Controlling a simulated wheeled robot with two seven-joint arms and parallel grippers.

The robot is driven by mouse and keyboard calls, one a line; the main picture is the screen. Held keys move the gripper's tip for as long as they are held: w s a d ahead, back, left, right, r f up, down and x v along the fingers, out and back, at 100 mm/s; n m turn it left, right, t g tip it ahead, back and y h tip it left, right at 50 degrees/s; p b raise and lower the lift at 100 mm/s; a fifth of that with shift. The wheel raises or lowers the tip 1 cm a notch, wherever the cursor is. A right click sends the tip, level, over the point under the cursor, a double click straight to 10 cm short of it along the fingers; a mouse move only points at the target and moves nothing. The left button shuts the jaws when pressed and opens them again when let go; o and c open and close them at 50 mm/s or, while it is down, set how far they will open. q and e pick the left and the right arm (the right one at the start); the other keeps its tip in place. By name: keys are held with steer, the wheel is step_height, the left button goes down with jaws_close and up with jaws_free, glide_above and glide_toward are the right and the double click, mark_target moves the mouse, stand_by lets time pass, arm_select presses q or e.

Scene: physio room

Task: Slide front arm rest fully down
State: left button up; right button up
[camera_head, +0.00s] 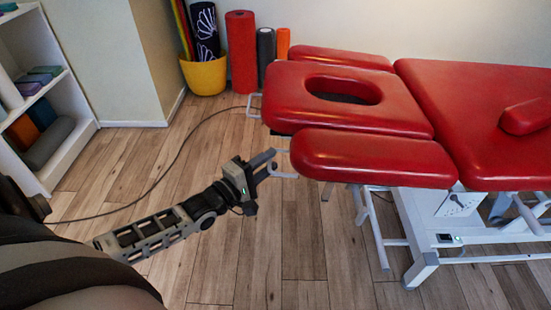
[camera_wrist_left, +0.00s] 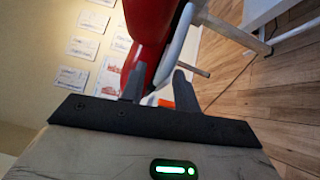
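The front arm rest (camera_head: 372,158) is the long red pad on the near side of the treatment table's head end. It looks level, slightly lower than the face-hole pad (camera_head: 345,97). A pale metal handle (camera_head: 284,174) sticks out from its left end. My left gripper (camera_head: 267,165) is at that end, close to the handle. In the left wrist view the fingers (camera_wrist_left: 160,90) stand apart, with the red pad (camera_wrist_left: 150,25) and a pale bar (camera_wrist_left: 176,45) just beyond them. I cannot tell whether they touch the handle. My right gripper is not in view.
The rear arm rest (camera_head: 340,57) lies on the far side. White table legs (camera_head: 372,230) stand below. A cable (camera_head: 170,165) crosses the wooden floor. A yellow basket (camera_head: 205,75) and rolls stand at the wall; a white shelf (camera_head: 75,140) is at left. The near floor is clear.

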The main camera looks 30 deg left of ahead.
arm_select(q)
steer(key=shift+x, duration=1.45)
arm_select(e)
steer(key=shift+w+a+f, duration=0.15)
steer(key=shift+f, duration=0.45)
arm_select(q)
steer(key=shift+c, duration=0.3)
jaws_close()
arm_select(e)
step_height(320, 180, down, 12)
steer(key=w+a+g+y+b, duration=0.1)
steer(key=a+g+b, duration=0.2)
steer(key=b, duration=0.5)
arm_select(q)
step_height(320, 180, down, 16)
steer(key=a+b, duration=0.1)
steer(key=b, duration=0.3)
steer(key=shift+s+a+b, duration=0.25)
steer(key=shift+s+b, duration=0.15)
steer(key=shift+s, duration=0.05)
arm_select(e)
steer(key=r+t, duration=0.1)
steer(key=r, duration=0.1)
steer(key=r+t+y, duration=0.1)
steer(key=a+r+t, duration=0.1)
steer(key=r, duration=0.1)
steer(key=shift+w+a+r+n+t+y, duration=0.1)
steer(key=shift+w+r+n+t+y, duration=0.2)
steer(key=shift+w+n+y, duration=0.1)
